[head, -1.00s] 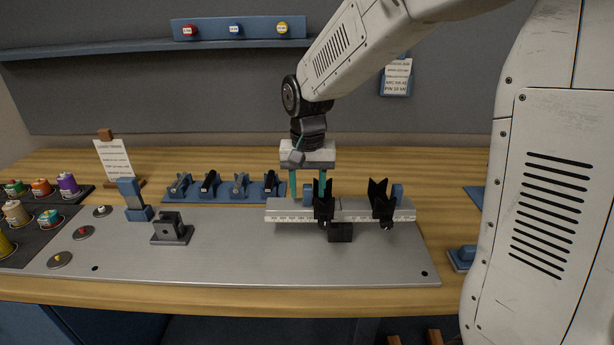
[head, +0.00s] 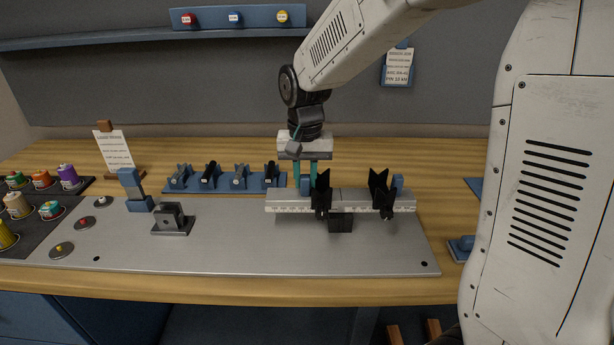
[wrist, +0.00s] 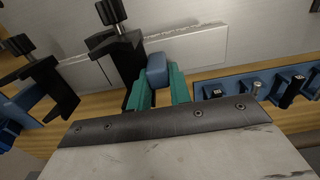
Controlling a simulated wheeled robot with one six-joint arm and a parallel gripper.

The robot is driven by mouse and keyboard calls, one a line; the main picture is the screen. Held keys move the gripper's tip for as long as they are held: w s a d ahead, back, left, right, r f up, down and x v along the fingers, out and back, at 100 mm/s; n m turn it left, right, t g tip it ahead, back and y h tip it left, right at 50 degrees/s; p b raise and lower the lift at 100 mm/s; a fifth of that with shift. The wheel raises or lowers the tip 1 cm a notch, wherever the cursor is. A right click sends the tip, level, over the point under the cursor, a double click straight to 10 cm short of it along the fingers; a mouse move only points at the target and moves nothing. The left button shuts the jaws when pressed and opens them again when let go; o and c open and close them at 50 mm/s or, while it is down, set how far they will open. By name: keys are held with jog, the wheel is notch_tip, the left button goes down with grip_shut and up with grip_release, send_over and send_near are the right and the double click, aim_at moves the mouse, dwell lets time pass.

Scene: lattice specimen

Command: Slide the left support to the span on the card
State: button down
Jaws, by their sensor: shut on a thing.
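The left support (head: 321,197) is a black V-shaped holder standing upright on the pale rail with a scale (head: 350,203). It also shows in the wrist view (wrist: 124,55). My gripper (head: 305,180) is at its left rear side. In the wrist view my gripper (wrist: 157,92) has its teal fingers shut on the support's blue tab (wrist: 157,70). The right support (head: 381,194) stands apart, further right on the rail. A printed card (head: 398,68) hangs on the back wall, and another card (head: 114,149) stands at the left; their small print is hard to read.
A dark block (head: 340,222) sits at the rail's front, near the left support. A blue rack of small rollers (head: 225,184) lies behind and left. A grey bracket (head: 173,220) and a blue post (head: 134,190) stand on the metal plate (head: 230,250). The plate's front is clear.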

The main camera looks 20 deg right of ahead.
jog(key=shift+w+a, duration=0.3)
jog(key=shift+a, duration=0.35)
jog(key=c, duration=1.2)
grip_release()
jog(key=shift+r, duration=0.15)
jog(key=shift+r, duration=2.85)
notch_tip(320, 180, up, 8)
jog(key=shift+f, duration=0.1)
